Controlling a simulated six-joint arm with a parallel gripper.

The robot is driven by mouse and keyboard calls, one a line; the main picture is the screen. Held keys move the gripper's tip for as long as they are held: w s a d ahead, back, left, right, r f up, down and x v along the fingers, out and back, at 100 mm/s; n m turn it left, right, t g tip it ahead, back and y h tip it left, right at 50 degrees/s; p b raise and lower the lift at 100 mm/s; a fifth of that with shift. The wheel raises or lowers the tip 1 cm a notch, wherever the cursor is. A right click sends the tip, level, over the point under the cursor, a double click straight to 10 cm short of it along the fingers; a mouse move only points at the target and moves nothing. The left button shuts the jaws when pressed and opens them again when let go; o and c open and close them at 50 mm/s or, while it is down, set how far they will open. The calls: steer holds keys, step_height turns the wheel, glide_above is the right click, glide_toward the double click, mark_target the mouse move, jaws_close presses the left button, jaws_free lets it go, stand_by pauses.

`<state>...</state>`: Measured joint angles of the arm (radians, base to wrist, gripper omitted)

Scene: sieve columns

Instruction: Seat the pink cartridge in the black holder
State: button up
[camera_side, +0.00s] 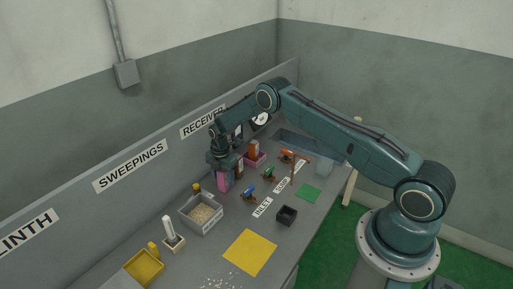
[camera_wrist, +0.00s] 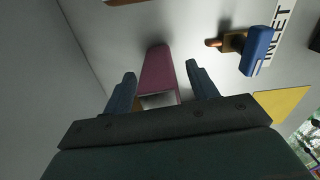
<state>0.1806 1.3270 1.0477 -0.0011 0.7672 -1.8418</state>
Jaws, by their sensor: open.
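The pink cartridge (camera_side: 223,181) stands near the back wall of the bench in the side view. In the wrist view the cartridge (camera_wrist: 157,70) shows as a dull pink block between my two fingers. My gripper (camera_side: 222,170) is above and around its upper part, pointing down. In the wrist view my gripper (camera_wrist: 160,72) is open, with a finger on each side and visible gaps to the cartridge. The black holder (camera_side: 286,215) is a small dark open box on the front part of the bench, well away from my gripper, and looks empty.
A grey bin of grains (camera_side: 201,213) stands close in front of my gripper. A blue-handled valve (camera_side: 249,191) is to its right; it also shows in the wrist view (camera_wrist: 257,50). A brown cartridge (camera_side: 253,148) stands in a pink holder behind. A yellow mat (camera_side: 250,252) lies flat.

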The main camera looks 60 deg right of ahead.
steer(key=c, duration=1.1)
steer(key=shift+r, duration=0.15)
step_height(320, 180, up, 20)
stand_by(0.6)
